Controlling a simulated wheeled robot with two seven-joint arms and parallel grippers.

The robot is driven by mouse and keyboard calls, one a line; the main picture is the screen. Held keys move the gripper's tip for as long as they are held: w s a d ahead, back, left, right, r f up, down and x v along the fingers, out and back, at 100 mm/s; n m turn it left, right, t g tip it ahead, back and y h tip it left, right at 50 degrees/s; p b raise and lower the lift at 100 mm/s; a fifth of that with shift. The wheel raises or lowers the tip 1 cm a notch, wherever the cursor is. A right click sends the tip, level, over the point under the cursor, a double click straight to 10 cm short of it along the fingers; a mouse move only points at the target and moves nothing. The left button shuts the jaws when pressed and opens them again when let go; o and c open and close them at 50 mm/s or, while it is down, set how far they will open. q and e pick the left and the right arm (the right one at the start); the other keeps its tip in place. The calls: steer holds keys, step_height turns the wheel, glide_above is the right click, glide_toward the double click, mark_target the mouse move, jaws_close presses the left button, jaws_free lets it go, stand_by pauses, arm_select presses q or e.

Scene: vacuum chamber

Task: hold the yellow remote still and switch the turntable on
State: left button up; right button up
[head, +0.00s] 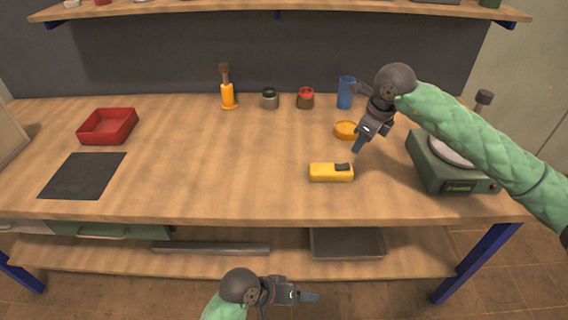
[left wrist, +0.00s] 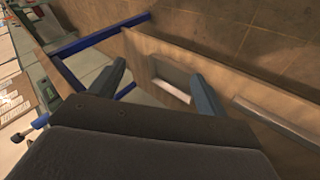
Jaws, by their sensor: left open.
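A yellow remote (head: 331,172) with a dark button at its right end lies on the workbench, right of the middle. The green turntable (head: 450,172) with a pale round platter stands at the right end of the bench, partly hidden by my right arm. My right gripper (head: 358,146) points down just above and right of the remote, apart from it; its fingers look close together, but I cannot tell whether they are shut. My left gripper (head: 310,297) is low in front of the bench, away from the remote. In the left wrist view its two fingers (left wrist: 160,88) are spread and empty.
A red tray (head: 107,126) and a dark mat (head: 83,175) lie at left. The bench's middle is clear.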

mark_target(309, 172)
arm_select(q)
steer(key=w+d+r+n+g+h, duration=0.5)
steer(key=w+r, duration=0.5)
steer(key=r, duration=0.5)
steer(key=w+a+n, duration=0.1)
steer(key=w, duration=0.2)
steer(key=w+a+r+n, duration=0.1)
steer(key=w+n, duration=0.1)
steer(key=w+a+r+n+g+h, duration=0.1)
steer(key=w, duration=0.2)
steer(key=shift+w+a+r+n, duration=0.1)
steer(key=shift+w+r+n, duration=0.05)
steer(key=shift+w+n, duration=0.15)
steer(key=w+a+n+t, duration=0.1)
steer(key=w+a+n, duration=0.1)
steer(key=w+n, duration=0.1)
steer(key=w+a+n+t, duration=0.1)
steer(key=w+a+n, duration=0.2)
steer(key=w+n, duration=0.1)
steer(key=w+a+n+t, duration=0.2)
steer(key=w+a+n, duration=0.1)
steer(key=w, duration=0.3)
steer(key=shift+w+f+n+y, duration=0.1)
steer(key=shift+f+n+y, duration=0.2)
steer(key=shift+f+n, duration=0.1)
steer(key=shift+w+d, duration=0.1)
steer(key=shift+x, duration=3.7)
steer(key=shift+w, duration=0.1)
steer(key=shift+c, duration=0.3)
